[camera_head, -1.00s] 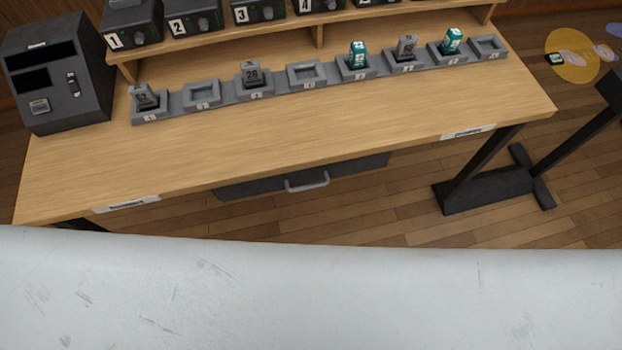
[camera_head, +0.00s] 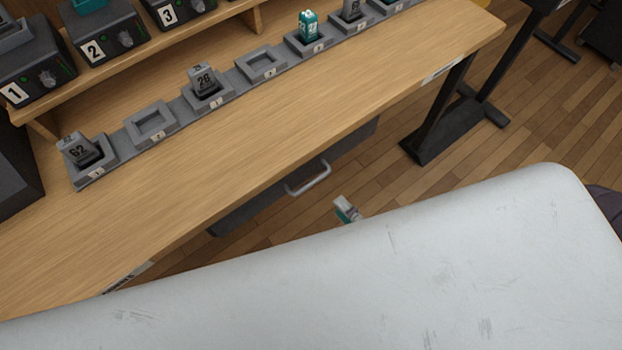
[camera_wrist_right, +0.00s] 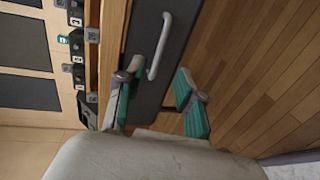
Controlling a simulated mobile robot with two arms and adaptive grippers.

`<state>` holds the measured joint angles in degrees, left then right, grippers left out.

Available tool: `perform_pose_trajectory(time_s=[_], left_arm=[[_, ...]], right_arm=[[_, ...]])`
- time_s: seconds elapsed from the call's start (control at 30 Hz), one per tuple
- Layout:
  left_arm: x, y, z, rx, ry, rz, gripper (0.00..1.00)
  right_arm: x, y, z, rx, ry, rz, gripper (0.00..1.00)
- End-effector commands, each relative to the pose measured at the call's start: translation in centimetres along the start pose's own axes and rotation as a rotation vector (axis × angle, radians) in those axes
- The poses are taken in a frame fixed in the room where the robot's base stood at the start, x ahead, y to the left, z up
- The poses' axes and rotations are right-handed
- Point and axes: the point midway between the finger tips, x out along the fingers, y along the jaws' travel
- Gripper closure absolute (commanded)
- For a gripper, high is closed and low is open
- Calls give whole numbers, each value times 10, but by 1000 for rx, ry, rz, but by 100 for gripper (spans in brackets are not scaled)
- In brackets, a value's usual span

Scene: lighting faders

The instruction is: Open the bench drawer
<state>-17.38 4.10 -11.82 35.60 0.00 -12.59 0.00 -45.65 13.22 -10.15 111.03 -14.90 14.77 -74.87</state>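The bench drawer (camera_head: 240,203) is a dark grey front under the bench's front edge, with a pale bar handle (camera_head: 308,178). It looks shut. In the wrist view the drawer front (camera_wrist_right: 145,80) and its handle (camera_wrist_right: 161,45) lie ahead of the fingers. My right gripper (camera_head: 346,210) shows only as a small grey and teal part below and right of the handle in the head view. In the wrist view my right gripper (camera_wrist_right: 155,85) is open and empty, its teal-padded fingers apart, the handle beyond them and not held. My left gripper is not in view.
The wooden bench top (camera_head: 230,160) carries a row of grey trays (camera_head: 151,125), some holding numbered blocks. Numbered boxes (camera_head: 100,35) stand on a shelf behind. A dark bench leg (camera_head: 440,115) stands right of the drawer. The floor in front of the drawer is clear.

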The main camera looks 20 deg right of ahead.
Motion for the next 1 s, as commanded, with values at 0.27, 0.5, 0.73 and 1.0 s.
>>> perform_pose_trajectory(time_s=[0.27, 0.5, 0.73, 1.0], left_arm=[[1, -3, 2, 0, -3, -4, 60], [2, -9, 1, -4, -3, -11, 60], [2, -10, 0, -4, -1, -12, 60], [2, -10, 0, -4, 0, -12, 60]], right_arm=[[62, 1, 0, 1, 0, 4, 63], [99, 0, 0, 3, -1, 0, 63], [111, 0, 0, 3, -1, -1, 63], [111, -1, 0, 4, -1, -2, 70]])
